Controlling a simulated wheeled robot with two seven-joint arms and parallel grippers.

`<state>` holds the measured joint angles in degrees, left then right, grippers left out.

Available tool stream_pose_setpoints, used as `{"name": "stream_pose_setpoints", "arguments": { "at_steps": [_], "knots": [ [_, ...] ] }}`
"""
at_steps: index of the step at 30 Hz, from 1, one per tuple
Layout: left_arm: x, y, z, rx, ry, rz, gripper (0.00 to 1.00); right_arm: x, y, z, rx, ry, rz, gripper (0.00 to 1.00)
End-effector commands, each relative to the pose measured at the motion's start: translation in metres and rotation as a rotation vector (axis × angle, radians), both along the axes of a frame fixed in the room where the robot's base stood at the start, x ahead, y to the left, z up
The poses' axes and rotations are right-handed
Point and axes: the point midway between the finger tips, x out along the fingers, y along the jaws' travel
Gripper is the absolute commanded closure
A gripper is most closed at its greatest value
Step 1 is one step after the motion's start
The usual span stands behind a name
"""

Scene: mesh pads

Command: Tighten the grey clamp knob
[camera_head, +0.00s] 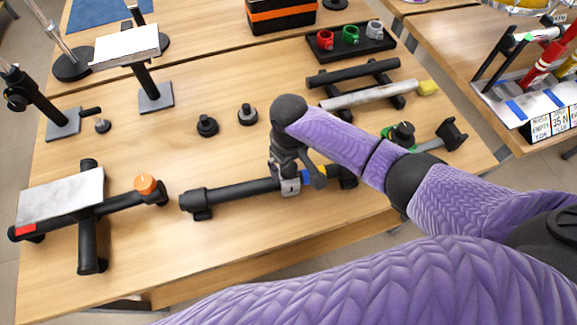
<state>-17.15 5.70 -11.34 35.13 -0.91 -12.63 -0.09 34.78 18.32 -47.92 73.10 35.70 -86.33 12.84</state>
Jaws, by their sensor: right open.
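A black tube (235,191) lies across the front middle of the table on short black feet. The clamp's knob is not clearly visible, as my gripper and wrist cover that spot. My left gripper is not in view.
A black tray (349,46) at the back holds red, green and grey knob-like parts. Two loose black knobs (207,125) stand mid-table. A stand with a metal plate and orange knob (146,184) is at left. A pale tube (368,95) lies beyond my right forearm.

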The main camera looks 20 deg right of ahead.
Motion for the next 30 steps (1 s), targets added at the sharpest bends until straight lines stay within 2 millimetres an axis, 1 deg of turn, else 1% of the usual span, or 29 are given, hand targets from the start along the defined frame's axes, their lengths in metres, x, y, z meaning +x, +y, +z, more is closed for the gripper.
{"name": "stream_pose_setpoints", "arguments": {
  "at_steps": [1, 3, 9, 10, 11, 12, 14, 15, 17, 18, 20, 21, 23, 24, 30],
  "knots": [
    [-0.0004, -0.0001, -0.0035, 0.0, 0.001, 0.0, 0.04, -0.0001, 0.0001, -0.0061, 0.0, 0.0, 0.0, 0.04],
    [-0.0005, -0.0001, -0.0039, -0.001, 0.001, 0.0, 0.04, 0.0, 0.0, -0.0083, 0.0, 0.0, 0.0, 0.04],
    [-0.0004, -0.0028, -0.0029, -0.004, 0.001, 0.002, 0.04, 0.0, 0.0001, -0.0075, 0.001, -0.002, 0.001, 0.04],
    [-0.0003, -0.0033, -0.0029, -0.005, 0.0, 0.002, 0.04, 0.0, 0.0001, -0.0074, 0.001, -0.002, 0.001, 0.07],
    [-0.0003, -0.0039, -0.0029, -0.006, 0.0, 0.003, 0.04, 0.0, 0.0001, -0.0074, 0.001, -0.002, 0.001, 0.13],
    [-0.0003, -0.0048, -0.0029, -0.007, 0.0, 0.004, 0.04, 0.0, 0.0002, -0.0074, 0.001, -0.002, 0.001, 0.21],
    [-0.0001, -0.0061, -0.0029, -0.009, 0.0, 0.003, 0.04, 0.0, 0.0002, -0.0074, 0.001, -0.002, 0.001, 0.34],
    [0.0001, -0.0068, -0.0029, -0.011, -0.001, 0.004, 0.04, 0.0001, 0.0002, -0.0073, 0.001, -0.002, 0.001, 0.43],
    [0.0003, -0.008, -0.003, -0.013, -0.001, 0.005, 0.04, 0.0, 0.0002, -0.0073, 0.001, -0.002, 0.001, 0.55],
    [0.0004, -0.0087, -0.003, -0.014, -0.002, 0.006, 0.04, 0.0001, 0.0002, -0.0073, 0.001, -0.002, 0.001, 0.64],
    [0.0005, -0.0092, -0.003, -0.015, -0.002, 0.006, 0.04, 0.0001, 0.0002, -0.0073, 0.001, -0.002, 0.001, 0.76],
    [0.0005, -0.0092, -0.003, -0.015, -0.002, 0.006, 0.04, 0.0001, 0.0002, -0.0073, 0.001, -0.002, 0.001, 0.85],
    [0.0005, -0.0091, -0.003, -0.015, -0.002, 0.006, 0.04, 0.0001, 0.0002, -0.0073, 0.001, -0.002, 0.001, 0.98],
    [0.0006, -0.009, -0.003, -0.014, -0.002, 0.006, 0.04, 0.0001, 0.0002, -0.0073, 0.001, -0.002, 0.001, 0.99],
    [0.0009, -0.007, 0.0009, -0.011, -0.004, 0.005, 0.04, 0.0, 0.0005, -0.006, 0.002, -0.001, -0.022, 0.99]
  ]
}}
